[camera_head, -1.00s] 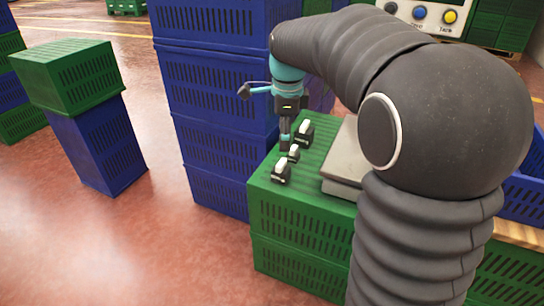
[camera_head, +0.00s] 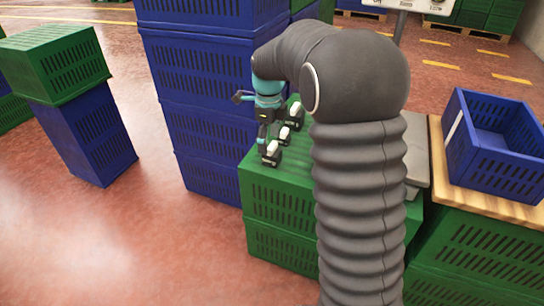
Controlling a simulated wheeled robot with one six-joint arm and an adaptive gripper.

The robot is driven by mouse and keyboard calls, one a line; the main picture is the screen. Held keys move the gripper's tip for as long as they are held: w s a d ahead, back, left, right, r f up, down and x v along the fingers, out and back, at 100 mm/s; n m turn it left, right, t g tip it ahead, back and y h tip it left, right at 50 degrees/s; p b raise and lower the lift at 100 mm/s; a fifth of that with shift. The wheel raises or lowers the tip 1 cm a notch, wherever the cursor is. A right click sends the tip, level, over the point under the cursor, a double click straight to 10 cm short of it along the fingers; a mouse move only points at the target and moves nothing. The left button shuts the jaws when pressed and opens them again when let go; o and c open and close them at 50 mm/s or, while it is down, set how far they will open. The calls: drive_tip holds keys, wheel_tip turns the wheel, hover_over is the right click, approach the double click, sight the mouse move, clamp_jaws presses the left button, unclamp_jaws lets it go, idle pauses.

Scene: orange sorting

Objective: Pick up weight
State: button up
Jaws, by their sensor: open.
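Small black weights with white tops stand in a row on the green crate (camera_head: 265,208). The nearest weight (camera_head: 272,155) is toward the crate's front left, the middle weight (camera_head: 284,136) is behind it, and the far weight (camera_head: 297,114) is toward the back. My gripper (camera_head: 262,145) is open and points down just left of the nearest and middle weights, low by the crate top. I cannot tell whether it touches any weight.
A grey scale plate (camera_head: 416,160) lies partly behind my arm. A blue crate (camera_head: 490,160) sits on a wooden board (camera_head: 500,208) at the right. Tall blue crates (camera_head: 205,85) rise just behind my gripper. A green crate on a blue one (camera_head: 90,140) stands left.

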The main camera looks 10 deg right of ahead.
sight(272, 145)
drive_tip(key=f, duration=0.3)
drive_tip(key=s+f, duration=0.1)
drive_tip(key=shift+d+f, duration=0.3)
drive_tip(key=shift+d, duration=0.1)
drive_tip(key=shift+f, duration=0.4)
clamp_jaws()
